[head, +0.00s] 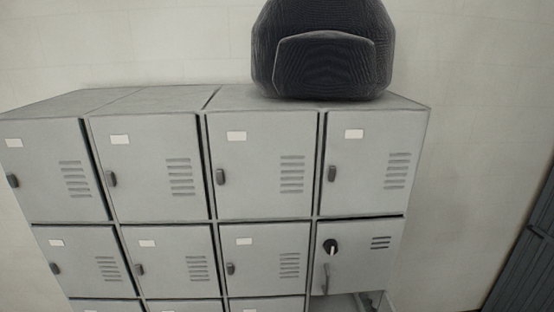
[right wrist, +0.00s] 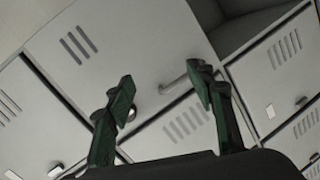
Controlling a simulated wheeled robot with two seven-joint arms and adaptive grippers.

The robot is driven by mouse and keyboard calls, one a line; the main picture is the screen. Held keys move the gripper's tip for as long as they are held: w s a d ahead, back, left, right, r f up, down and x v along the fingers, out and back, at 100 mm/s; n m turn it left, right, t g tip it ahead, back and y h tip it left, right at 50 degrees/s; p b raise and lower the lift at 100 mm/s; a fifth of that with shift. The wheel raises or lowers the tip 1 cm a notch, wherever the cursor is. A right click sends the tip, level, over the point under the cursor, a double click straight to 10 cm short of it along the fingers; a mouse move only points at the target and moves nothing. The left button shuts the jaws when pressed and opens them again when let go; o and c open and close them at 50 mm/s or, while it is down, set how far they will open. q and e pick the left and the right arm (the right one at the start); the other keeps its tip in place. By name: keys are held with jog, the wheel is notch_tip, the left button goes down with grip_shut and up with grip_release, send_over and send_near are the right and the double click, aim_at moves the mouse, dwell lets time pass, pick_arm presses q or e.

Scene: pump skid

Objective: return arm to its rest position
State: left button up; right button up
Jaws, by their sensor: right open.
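My right gripper (right wrist: 164,88) shows only in the right wrist view, where its two dark green fingers are spread apart with nothing held between them. Behind the fingers is a pale grey locker door with a bar handle (right wrist: 180,82), which appears between the fingertips. I cannot tell how far the fingers are from the door. In the head view neither gripper shows. There, a locker door (head: 358,257) in the second row at the right has a round black knob (head: 330,246) and a bar handle (head: 326,278).
A bank of grey lockers (head: 247,180) stands against a pale wall. A dark bag (head: 324,55) sits on top. Below the knobbed door is an open compartment (head: 343,303); a dark opening (right wrist: 228,30) also shows in the right wrist view. A dark blue-grey panel (head: 530,250) stands at far right.

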jog(key=s+d+f+m+g, duration=0.3)
jog(key=s+f, duration=0.2)
jog(key=f, duration=0.3)
jog(key=s+d+f+m+g, duration=0.2)
jog(key=s+d+f+m, duration=0.15)
jog(key=s+f, duration=0.35)
jog(key=s+d+f+m+g, duration=0.25)
jog(key=s+f, duration=0.35)
jog(key=s, duration=0.3)
jog(key=s+d+f+m+g, duration=0.1)
jog(key=s+f+m+g, duration=0.3)
jog(key=s+f, duration=0.4)
notch_tip(320, 180, down, 40)
jog(key=s+a+g+b, duration=0.1)
jog(key=s+a+b, duration=0.1)
jog(key=b, duration=1)
jog(key=s+f+b, duration=0.3)
jog(key=s+f, duration=0.4)
jog(key=f, duration=0.3)
jog(key=s+f+g+b, duration=0.1)
jog(key=s+f+b, duration=0.3)
jog(key=f, duration=0.5)
jog(key=s+f+b, duration=0.3)
jog(key=s+f, duration=0.6)
jog(key=f, duration=0.1)
jog(key=shift+s+d+f+n+y+b, duration=0.15)
jog(key=shift+s+f+n+y+b, duration=0.15)
jog(key=shift+f+n+y+b, duration=0.1)
jog(key=shift+g, duration=0.25)
